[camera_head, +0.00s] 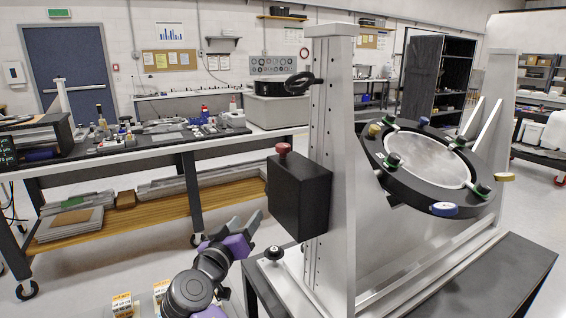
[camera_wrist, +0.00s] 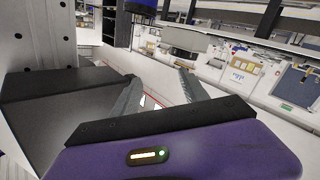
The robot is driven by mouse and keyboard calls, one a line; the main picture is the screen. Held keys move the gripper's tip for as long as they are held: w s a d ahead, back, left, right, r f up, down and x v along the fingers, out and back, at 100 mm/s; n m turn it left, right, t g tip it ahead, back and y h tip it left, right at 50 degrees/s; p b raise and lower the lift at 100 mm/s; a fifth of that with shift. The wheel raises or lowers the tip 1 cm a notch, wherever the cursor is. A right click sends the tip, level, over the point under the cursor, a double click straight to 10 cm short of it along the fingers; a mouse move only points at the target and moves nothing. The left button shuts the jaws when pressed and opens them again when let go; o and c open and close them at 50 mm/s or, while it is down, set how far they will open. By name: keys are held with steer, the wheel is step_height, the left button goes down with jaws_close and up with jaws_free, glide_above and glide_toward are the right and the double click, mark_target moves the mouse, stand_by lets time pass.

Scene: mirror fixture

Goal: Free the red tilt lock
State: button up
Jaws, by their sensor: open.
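The red tilt lock (camera_head: 283,150) is a small red knob standing on top of a black box (camera_head: 299,195), which is fixed to the left side of a tall pale metal post (camera_head: 335,120). My gripper (camera_head: 247,217) is open and empty. It is left of the box and lower than the red knob, with its fingers pointing up. In the wrist view, the space between my fingers (camera_wrist: 157,75) shows only the room behind. A dark block, apparently the box (camera_wrist: 50,90), is at the left there. The red knob cannot be seen in the wrist view.
A round mirror (camera_head: 428,160) in a black ring hangs tilted right of the post. A black handle (camera_head: 301,83) sticks out above the lock. A small black knob (camera_head: 273,253) is at the post's foot. A workbench (camera_head: 150,145) with small items stands behind.

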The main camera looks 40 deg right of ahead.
mark_target(277, 147)
steer(key=s+r+m+g, duration=0.1)
steer(key=r+m+g, duration=0.2)
steer(key=r, duration=0.3)
steer(key=s+r+m+g+h+b, duration=0.1)
steer(key=s+r+m+g, duration=0.1)
steer(key=r+m+g, duration=0.2)
steer(key=s+r+m+g+h, duration=0.1)
steer(key=r+m+g, duration=0.3)
steer(key=r, duration=0.5)
steer(key=shift+s+a+r+m+b, duration=0.15)
steer(key=shift+s+r+m+b, duration=0.1)
steer(key=shift+s+m+b, duration=0.35)
steer(key=shift+s+d+p, duration=0.15)
steer(key=shift+d+p, duration=0.15)
steer(key=shift+d, duration=0.95)
steer(key=shift+s+d+p, duration=0.2)
steer(key=shift+d+p, duration=0.15)
steer(key=shift+d, duration=0.85)
steer(key=shift+s+d+p, duration=0.15)
steer(key=shift+d+p, duration=0.15)
steer(key=shift+d, duration=0.95)
jaws_close()
